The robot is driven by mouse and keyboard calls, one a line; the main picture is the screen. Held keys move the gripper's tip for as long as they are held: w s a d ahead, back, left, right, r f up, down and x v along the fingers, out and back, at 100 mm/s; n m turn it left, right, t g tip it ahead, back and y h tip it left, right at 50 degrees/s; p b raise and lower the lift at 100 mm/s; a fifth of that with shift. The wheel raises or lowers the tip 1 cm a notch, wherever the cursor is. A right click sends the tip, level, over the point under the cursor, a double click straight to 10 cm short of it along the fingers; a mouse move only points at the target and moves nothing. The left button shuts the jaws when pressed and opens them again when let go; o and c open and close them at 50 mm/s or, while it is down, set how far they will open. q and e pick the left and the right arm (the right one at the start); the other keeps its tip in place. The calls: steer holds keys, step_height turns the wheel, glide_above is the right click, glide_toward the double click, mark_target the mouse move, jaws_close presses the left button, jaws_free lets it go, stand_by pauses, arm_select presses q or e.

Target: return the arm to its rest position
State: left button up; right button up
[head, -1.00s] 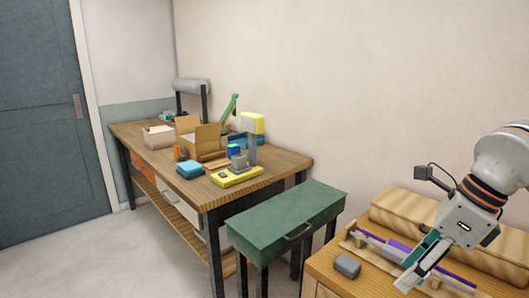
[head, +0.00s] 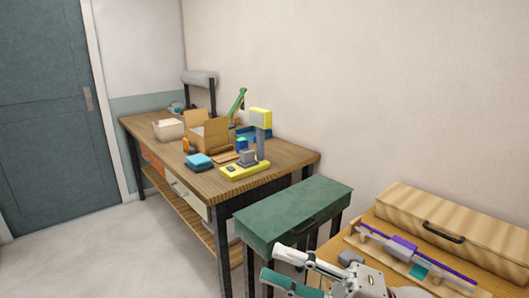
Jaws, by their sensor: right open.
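My right gripper (head: 273,264) is in the lower middle of the head view, in front of the green cabinet's near edge. Its two fingers point left and are spread apart, with nothing between them. A purple rod (head: 448,269) lies along a pale wooden holder (head: 385,256) on the wooden worktop at the lower right, with a wider purple piece (head: 404,244) around its middle. The gripper is apart from the rod, to its left. My left gripper is not in view.
A wooden case (head: 470,222) with a black handle stands behind the holder. A grey block (head: 350,257) sits close by my gripper in the picture. The green cabinet (head: 295,207) adjoins a cluttered workbench (head: 212,184). Open floor (head: 90,255) lies at left.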

steer(key=w+d+f+m+t+h, duration=0.2)
steer(key=d+f+m+t+h, duration=0.15)
steer(key=f+m, duration=0.3)
steer(key=w+d+f+m+t+h+p, duration=0.1)
steer(key=d+f+m+t+h, duration=0.2)
steer(key=f+m+t+h, duration=0.4)
steer(key=w+d+f+m+t+h, duration=0.25)
steer(key=f+m, duration=0.25)
steer(key=m, duration=0.3)
steer(key=s+d+f+m+g+h, duration=0.3)
steer(key=s+f, duration=0.5)
steer(key=f, duration=0.3)
steer(key=s+d+f+m+g+h, duration=0.2)
steer(key=s+d+f+m, duration=0.3)
steer(key=s+f, duration=0.3)
step_height(320, 180, down, 4)
steer(key=shift+s+f+m+g+h+p, duration=0.3)
steer(key=shift+s+m+g+h, duration=0.15)
steer(key=shift+g, duration=0.45)
steer(key=shift+w+r, duration=0.1)
steer(key=c, duration=0.4)
steer(key=shift+o, duration=0.2)
